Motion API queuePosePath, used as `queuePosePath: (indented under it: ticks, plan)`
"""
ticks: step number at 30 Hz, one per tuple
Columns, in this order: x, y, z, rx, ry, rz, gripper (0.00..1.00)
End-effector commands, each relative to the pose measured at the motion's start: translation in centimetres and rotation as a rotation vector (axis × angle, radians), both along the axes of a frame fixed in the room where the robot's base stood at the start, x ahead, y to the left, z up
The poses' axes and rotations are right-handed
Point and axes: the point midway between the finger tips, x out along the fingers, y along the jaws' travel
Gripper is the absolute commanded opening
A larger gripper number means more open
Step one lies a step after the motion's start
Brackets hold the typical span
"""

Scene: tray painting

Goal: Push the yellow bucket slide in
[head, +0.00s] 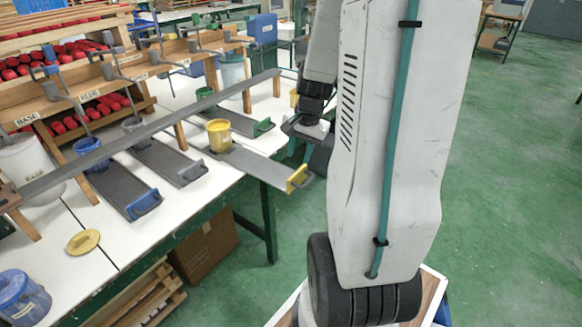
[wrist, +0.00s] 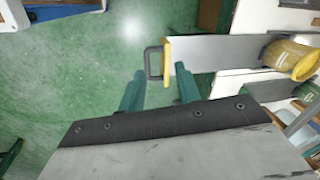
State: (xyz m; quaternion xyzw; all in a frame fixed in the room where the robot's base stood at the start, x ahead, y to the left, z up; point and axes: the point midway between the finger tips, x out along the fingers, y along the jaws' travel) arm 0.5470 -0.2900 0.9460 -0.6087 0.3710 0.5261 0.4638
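The yellow bucket (head: 219,136) stands upright on a grey slide (head: 255,168) with a yellow front end and handle (head: 298,178). The slide sticks out past the front edge of the table. In the wrist view, the slide (wrist: 215,50) runs to the right, with the yellow bucket (wrist: 288,58) at its far end. Its dark handle loop (wrist: 153,62) lies close to the fingertips, between them in the picture. My gripper (wrist: 160,72) is open with its teal fingers apart. I cannot tell whether a finger touches the handle. In the head view my arm hides the fingers.
Blue-ended (head: 145,204), grey (head: 192,173) and green-ended (head: 263,127) slides lie beside it on the white table. A long grey bar (head: 150,130) on wooden posts crosses above them. A yellow lid (head: 83,241) lies at front left. Green floor (head: 510,180) is open at right.

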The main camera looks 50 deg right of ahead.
Motion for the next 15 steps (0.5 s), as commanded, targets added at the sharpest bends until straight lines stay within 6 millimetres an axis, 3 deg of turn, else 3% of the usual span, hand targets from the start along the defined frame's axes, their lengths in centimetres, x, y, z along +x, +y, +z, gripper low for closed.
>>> queuePosePath:
  ticks: [1,3,6,15]
  plan:
    - [-0.6,-1.7,-1.4,0.011,0.005,-0.066,0.33]
    - [-1.1,-3.3,-2.6,0.014,0.004,-0.130,0.33]
    - [-1.6,-4.7,-3.7,0.016,0.004,-0.185,0.33]
    - [-1.2,-5.1,-7.5,0.019,0.006,-0.205,0.33]
